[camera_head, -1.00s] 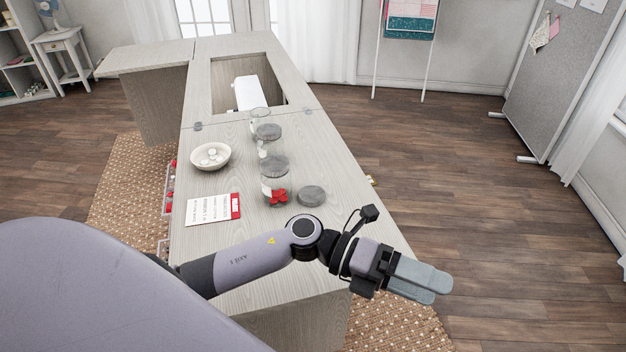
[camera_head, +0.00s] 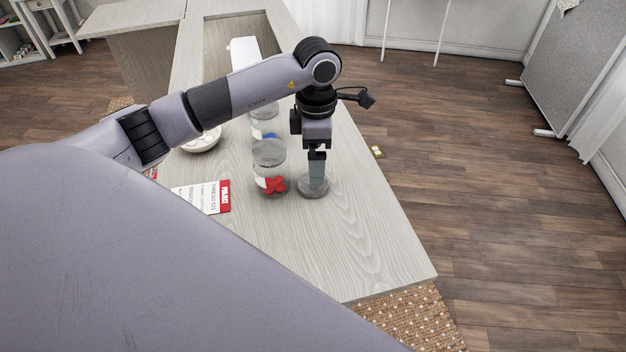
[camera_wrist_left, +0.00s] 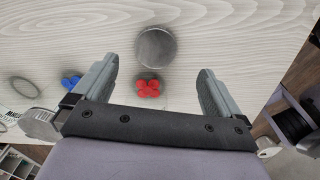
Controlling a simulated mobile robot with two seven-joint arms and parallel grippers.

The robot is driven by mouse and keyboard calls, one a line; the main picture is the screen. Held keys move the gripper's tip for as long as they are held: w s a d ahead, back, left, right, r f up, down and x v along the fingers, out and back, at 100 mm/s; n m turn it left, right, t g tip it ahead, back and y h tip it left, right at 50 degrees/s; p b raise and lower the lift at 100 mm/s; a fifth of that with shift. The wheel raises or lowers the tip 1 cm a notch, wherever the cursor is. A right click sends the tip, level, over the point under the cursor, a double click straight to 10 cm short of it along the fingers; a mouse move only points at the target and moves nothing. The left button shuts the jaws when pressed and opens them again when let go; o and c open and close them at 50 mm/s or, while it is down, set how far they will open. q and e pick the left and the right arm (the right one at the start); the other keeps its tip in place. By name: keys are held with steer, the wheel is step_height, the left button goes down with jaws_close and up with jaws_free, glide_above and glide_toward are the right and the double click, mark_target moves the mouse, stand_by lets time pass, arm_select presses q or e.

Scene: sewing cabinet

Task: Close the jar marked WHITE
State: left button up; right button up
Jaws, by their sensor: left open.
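A glass jar with red pieces (camera_head: 270,168) stands upright on the cabinet top; from above in the wrist view, its red pieces (camera_wrist_left: 148,88) show clearly. Just right of it, a round grey lid (camera_head: 303,190) lies flat; it also shows in the wrist view (camera_wrist_left: 156,46). My left gripper (camera_head: 315,188) points down right over this lid, open; in the wrist view its fingers (camera_wrist_left: 157,66) are spread to either side. Behind is a jar with blue pieces (camera_head: 266,122). A third round jar shape (camera_wrist_left: 22,86) shows in the wrist view. I cannot read a WHITE mark on any jar.
A card with a red strip (camera_head: 203,198) lies left of the jars. A pale bowl (camera_head: 203,142) sits behind it, partly covered by my arm. A white object (camera_head: 243,50) stands in the cabinet opening. The right front of the top (camera_head: 370,250) is clear.

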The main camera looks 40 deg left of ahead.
mark_target(307, 190)
arm_select(q)
steer(key=shift+f, duration=0.1)
steer(key=shift+f, duration=0.9)
steer(key=shift+f, duration=0.1)
steer(key=f, duration=0.5)
steer(key=shift+w+a+p, duration=0.2)
steer(key=shift+p, duration=0.2)
steer(key=c, duration=1.1)
